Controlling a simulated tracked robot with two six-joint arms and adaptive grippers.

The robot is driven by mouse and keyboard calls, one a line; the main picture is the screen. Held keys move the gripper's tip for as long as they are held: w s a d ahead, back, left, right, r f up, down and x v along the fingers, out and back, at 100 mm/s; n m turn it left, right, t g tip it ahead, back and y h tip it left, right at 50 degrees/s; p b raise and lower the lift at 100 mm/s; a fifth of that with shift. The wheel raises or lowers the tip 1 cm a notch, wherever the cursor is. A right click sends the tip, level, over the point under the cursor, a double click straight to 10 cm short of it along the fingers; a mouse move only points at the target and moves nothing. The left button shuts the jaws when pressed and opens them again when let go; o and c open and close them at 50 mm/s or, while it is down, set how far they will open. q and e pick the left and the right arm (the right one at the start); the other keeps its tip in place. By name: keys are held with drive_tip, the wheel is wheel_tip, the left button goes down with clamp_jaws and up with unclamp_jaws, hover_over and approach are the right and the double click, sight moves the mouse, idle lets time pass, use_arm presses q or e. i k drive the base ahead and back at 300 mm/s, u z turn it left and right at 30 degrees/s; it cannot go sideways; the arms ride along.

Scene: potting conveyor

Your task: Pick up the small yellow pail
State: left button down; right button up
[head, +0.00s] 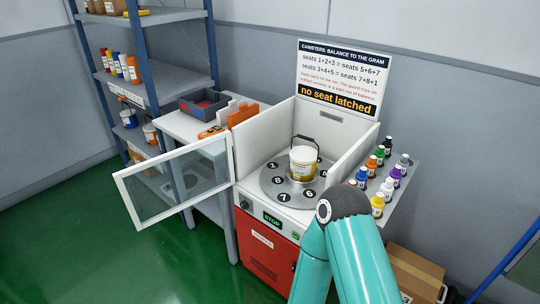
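I see no gripper fingers of either hand, and nothing of mine touches the pail.
The housing's glazed door (178,180) stands swung open to the left. Several small colored bottles (378,204) stand on a side shelf at the right. A grey bin (204,102) sits on the bench behind left. A cardboard box (414,272) is on the floor.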

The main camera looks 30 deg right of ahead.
sight(304, 159)
drive_tip(key=z, duration=0.05)
drive_tip(key=i, duration=0.9)
drive_tip(key=z, duration=0.6)
